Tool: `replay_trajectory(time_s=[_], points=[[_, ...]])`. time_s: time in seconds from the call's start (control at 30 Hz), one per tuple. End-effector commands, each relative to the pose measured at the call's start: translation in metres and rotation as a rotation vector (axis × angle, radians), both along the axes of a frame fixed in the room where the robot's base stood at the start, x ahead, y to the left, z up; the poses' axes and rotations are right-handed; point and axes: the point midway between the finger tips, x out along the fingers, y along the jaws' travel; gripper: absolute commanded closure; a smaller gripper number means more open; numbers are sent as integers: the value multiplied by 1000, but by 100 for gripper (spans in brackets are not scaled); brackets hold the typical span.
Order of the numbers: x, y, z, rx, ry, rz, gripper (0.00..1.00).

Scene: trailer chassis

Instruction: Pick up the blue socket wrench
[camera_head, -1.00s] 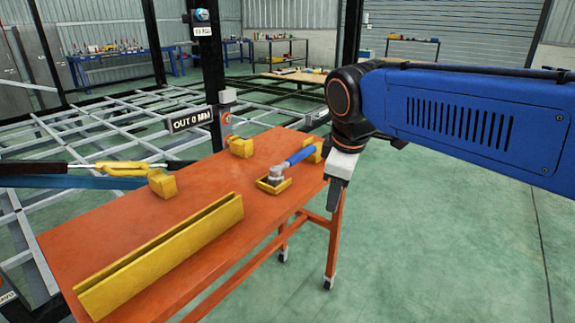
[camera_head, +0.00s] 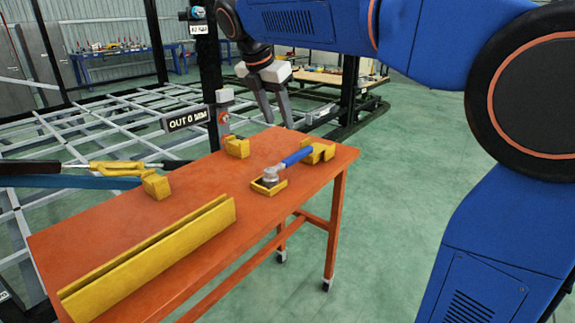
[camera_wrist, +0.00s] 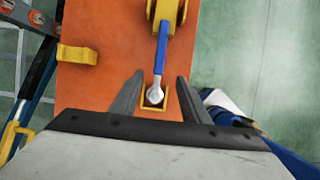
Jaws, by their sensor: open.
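The blue socket wrench (camera_head: 293,159) rests on the orange table (camera_head: 206,208). Its grey head sits in a small yellow tray-like holder (camera_head: 268,187) and its blue handle leans on a yellow block (camera_head: 318,152). My gripper (camera_head: 280,124) is open and empty, above the table's far side, fingers pointing down. In the wrist view the wrench (camera_wrist: 160,55) lies ahead of my gripper (camera_wrist: 155,82), with its head between the two spread fingers in the picture. No contact shows.
A long yellow channel (camera_head: 150,255) lies along the table's near side. Other yellow blocks (camera_head: 237,146) (camera_head: 156,186) stand on the far edge. A black post (camera_head: 207,80) with an "OUT 0 MM" sign (camera_head: 186,119) rises behind the table. The front right of the tabletop is clear.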

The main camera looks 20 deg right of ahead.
Motion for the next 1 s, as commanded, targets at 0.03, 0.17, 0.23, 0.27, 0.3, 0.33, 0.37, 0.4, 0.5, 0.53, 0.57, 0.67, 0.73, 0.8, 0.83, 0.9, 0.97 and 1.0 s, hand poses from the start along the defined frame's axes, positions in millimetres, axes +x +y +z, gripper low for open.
replay_trajectory(time_s=[0.03,0.17,0.23,0.27,0.3,0.33,0.37,0.4,0.5,0.53,0.57,0.67,0.73,0.8,0.83,0.9,0.97,1.0], points=[[1,-4,-9,-1,3,-3,58],[6,-11,-31,0,2,-3,58],[9,-15,-42,0,2,-4,58],[10,-16,-47,0,2,-4,58],[12,-19,-54,1,2,-4,58],[13,-20,-59,0,2,-5,58],[14,-22,-64,0,3,-5,58],[16,-24,-70,1,2,-5,58],[19,-28,-83,1,2,-4,58],[20,-29,-86,1,1,-4,58],[21,-30,-89,1,1,-4,58],[22,-32,-95,1,1,-4,58],[23,-33,-98,1,0,-4,58],[23,-33,-102,1,0,-4,58],[24,-34,-105,1,1,-4,58],[25,-35,-114,1,1,-4,58],[26,-37,-122,1,2,-5,58],[27,-38,-128,1,1,-4,58]])
